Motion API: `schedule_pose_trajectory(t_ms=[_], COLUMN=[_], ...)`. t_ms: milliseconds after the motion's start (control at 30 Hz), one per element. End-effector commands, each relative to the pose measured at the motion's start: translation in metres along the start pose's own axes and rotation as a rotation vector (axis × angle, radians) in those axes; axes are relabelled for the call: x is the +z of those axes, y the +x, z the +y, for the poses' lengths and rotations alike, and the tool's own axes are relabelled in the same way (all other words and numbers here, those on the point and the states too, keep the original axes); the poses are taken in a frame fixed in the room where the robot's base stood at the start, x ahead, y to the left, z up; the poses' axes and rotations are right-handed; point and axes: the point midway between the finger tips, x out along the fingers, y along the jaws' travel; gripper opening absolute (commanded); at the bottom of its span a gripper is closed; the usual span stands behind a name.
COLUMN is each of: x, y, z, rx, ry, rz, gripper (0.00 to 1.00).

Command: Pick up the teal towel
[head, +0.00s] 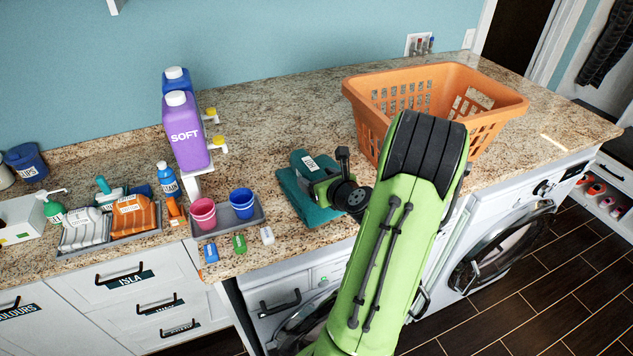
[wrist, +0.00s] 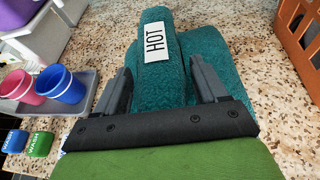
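The teal towel (head: 299,204) lies folded on the granite counter, with a rolled or raised part on top bearing a white "HOT" label. In the wrist view the towel (wrist: 153,80) is straight ahead, its label toward the far end. My gripper (wrist: 160,68) is open, with one dark finger on each side of the raised part. Gaps appear between the fingers and that part; whether the fingers touch the lower fold I cannot tell. In the head view my gripper (head: 320,181) is over the towel, and my wrist hides its right side.
An orange basket (head: 483,95) stands right of the towel, behind my arm. A grey tray (head: 258,219) with pink and blue cups is at its left, with small coloured blocks in front. A purple SOFT bottle (head: 186,135) stands behind. Bare counter lies beyond the towel.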

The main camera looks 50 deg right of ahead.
Motion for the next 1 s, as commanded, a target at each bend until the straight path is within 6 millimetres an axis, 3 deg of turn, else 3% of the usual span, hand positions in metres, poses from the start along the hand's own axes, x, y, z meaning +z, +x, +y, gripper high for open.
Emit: schedule_pose_trajectory(t_ms=[33, 467, 733, 1000], x=[0.000, 0.000, 0.006, 0.068], y=[0.000, 0.000, -0.003, -0.028], z=[0.000, 0.000, 0.000, 0.000], rx=[0.000, 0.000, 0.000, -0.002], ry=[0.000, 0.000, -0.004, -0.010], rz=[0.000, 0.001, -0.001, -0.006], gripper=[0.64, 0.00, 0.00, 0.00])
